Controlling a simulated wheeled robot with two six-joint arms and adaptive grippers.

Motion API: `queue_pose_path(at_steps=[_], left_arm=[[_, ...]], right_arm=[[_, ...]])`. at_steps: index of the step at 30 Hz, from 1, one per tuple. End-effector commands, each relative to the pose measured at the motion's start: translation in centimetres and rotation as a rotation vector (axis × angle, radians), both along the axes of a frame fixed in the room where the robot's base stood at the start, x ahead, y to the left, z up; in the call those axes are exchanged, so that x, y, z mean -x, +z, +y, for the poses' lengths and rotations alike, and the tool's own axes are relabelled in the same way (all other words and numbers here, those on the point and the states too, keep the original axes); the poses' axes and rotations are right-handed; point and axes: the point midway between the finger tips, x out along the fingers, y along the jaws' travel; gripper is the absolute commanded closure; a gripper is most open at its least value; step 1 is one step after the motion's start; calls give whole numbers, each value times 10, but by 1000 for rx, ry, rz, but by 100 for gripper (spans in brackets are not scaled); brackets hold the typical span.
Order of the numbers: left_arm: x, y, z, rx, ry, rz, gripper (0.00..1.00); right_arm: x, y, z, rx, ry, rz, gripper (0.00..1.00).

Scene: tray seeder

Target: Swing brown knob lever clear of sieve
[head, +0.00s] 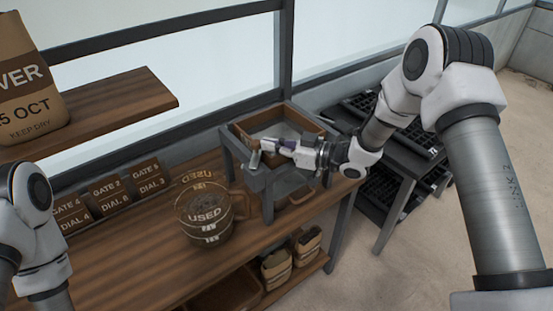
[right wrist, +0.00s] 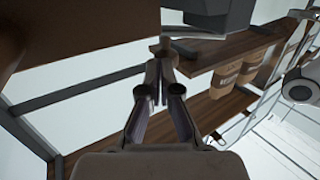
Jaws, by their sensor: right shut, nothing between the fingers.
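A grey four-legged stand (head: 232,147) on the bench holds a brown open-topped box (head: 305,120) with a pale inside. I cannot tell which part is the sieve. My right gripper (head: 270,146) is at the near side of the stand, just below the box rim. It is shut and empty; its fingertips (right wrist: 158,68) show close together in the right wrist view. A small brownish knob (right wrist: 164,46) shows just beyond the fingertips; whether they touch it I cannot tell. A small grey-green upright piece (head: 254,160) is by the gripper tip, perhaps the lever. My left gripper is out of view.
A round container marked USED (head: 208,212) stands left of the stand on the wooden bench (head: 130,258). Label blocks (head: 105,190) stand at the back left. A shelf (head: 110,105) holds a paper sack (head: 25,85). Small sacks (head: 277,268) stand below.

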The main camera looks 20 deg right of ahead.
Motion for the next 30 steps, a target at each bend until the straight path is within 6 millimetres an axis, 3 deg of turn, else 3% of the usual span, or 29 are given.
queue_pose_path(at_steps=[12, 30], left_arm=[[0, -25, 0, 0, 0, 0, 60], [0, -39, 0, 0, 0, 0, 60]], right_arm=[[-18, -2, 13, 0, -1, -1, 100], [-30, 0, 29, -1, -1, -2, 100]])
